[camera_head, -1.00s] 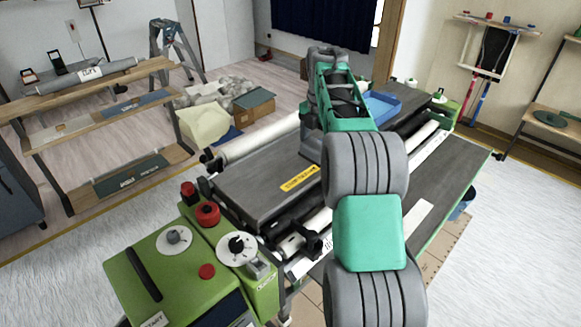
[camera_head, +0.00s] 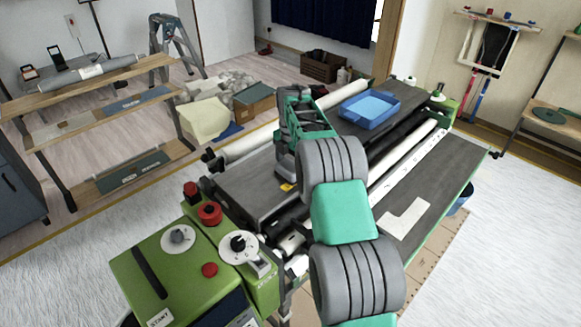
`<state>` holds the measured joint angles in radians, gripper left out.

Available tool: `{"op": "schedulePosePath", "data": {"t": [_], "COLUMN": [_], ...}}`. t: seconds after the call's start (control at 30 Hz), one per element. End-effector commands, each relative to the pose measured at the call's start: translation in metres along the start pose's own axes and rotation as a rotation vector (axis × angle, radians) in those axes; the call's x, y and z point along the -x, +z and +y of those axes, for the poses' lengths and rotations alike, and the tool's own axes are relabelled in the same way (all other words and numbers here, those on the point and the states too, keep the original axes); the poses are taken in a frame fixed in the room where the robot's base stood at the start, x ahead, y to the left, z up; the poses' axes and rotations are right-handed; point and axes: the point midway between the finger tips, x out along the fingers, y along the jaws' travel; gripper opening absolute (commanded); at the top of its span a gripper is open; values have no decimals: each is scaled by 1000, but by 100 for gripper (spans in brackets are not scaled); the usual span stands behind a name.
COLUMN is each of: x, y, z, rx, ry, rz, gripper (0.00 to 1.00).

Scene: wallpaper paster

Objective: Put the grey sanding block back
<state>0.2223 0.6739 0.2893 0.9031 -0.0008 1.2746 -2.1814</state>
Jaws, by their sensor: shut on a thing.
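My arm reaches from the bottom of the view over the green and black pasting machine (camera_head: 245,190). My gripper (camera_head: 284,160) is at the far end of the arm, low over the machine's dark top. It is small and partly covered by my own arm links, so its fingertips are not clear. A grey blocky shape shows at its lower end, apparently the grey sanding block, with the gripper shut on it. I cannot tell whether it touches the top. A blue tray (camera_head: 369,109) stands on the machine's far right part.
The green control box (camera_head: 185,260) with knobs and red buttons is at the front left. A long white roller (camera_head: 405,160) and a dark side table (camera_head: 425,180) with a white L-shaped piece lie to the right. A wooden shelf (camera_head: 95,115) stands at the left.

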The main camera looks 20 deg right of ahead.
Motion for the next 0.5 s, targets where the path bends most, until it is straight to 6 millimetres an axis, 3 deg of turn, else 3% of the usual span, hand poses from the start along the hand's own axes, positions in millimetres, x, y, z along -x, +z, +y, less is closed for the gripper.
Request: {"op": "schedulePosePath", "data": {"t": [0.1, 0.13, 0.37, 0.5], "x": [-4, -4, -4, -4], "y": [0, 0, 0, 0], "z": [0, 0, 0, 0], "rx": [0, 0, 0, 0], "ry": [0, 0, 0, 0], "rz": [0, 0, 0, 0], "gripper": [35, 79, 97, 99]}}
